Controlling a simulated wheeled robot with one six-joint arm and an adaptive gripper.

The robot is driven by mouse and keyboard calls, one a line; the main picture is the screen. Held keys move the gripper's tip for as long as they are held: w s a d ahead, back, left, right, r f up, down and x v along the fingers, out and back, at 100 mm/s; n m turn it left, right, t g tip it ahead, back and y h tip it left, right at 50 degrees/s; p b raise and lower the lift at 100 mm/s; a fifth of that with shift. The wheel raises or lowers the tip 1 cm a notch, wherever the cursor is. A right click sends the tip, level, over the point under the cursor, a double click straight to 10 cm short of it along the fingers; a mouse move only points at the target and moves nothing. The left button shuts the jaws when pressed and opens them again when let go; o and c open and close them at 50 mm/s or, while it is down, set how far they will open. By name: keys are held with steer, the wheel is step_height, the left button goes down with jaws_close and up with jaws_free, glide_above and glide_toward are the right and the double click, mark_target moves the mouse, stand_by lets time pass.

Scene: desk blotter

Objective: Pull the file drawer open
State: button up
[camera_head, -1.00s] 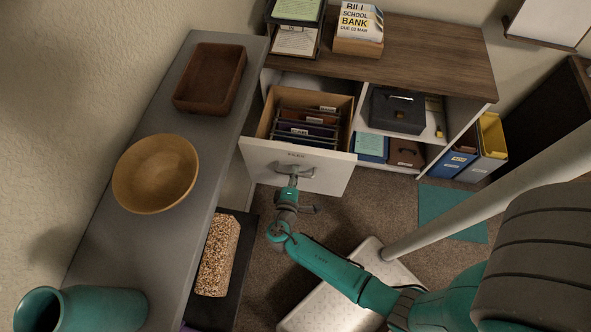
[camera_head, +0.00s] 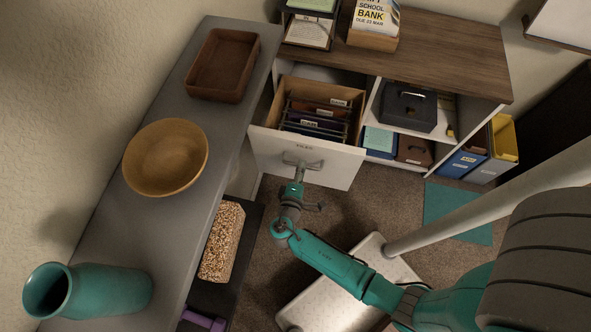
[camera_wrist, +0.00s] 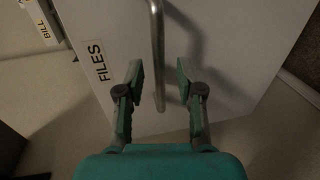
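The file drawer (camera_head: 305,158) is pulled well out of the cabinet, with its wooden box and hanging folders (camera_head: 317,121) showing from above. Its white front carries a "FILES" label (camera_wrist: 96,60) and a metal bar handle (camera_wrist: 158,45). My gripper (camera_wrist: 160,68) is at the drawer front, with its two fingers apart. The handle bar stands between them, with a visible gap on each side. In the head view my gripper (camera_head: 298,180) is at the handle, but finger contact is too small to tell there.
A grey shelf (camera_head: 120,225) on the left bears a wooden tray (camera_head: 222,65), a bowl (camera_head: 166,157) and a teal vase (camera_head: 90,290). The cabinet (camera_head: 450,62) holds a dark box (camera_head: 408,107). Binders (camera_head: 460,163) stand at right.

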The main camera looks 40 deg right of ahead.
steer(key=v, duration=1)
steer(key=shift+a, duration=0.1)
stand_by(0.4)
steer(key=s+d+f+g+y, duration=0.1)
steer(key=s+d+f+y, duration=0.1)
steer(key=s+f+y, duration=0.3)
steer(key=s+d+f+g+y, duration=0.1)
steer(key=s+d+y, duration=0.1)
steer(key=s, duration=0.4)
steer(key=s+a+r+m+t+y, duration=0.2)
steer(key=s+a+r+y, duration=0.25)
steer(key=s+r, duration=0.3)
steer(key=s+r+m+t, duration=0.2)
steer(key=r, duration=0.9)
steer(key=s+r+m+t, duration=0.1)
steer(key=r+m+t, duration=0.2)
steer(key=r, duration=0.8)
steer(key=shift+s+a+r+m+y, duration=0.25)
steer(key=shift+s+r+m+y, duration=0.1)
steer(key=shift+s+y, duration=0.1)
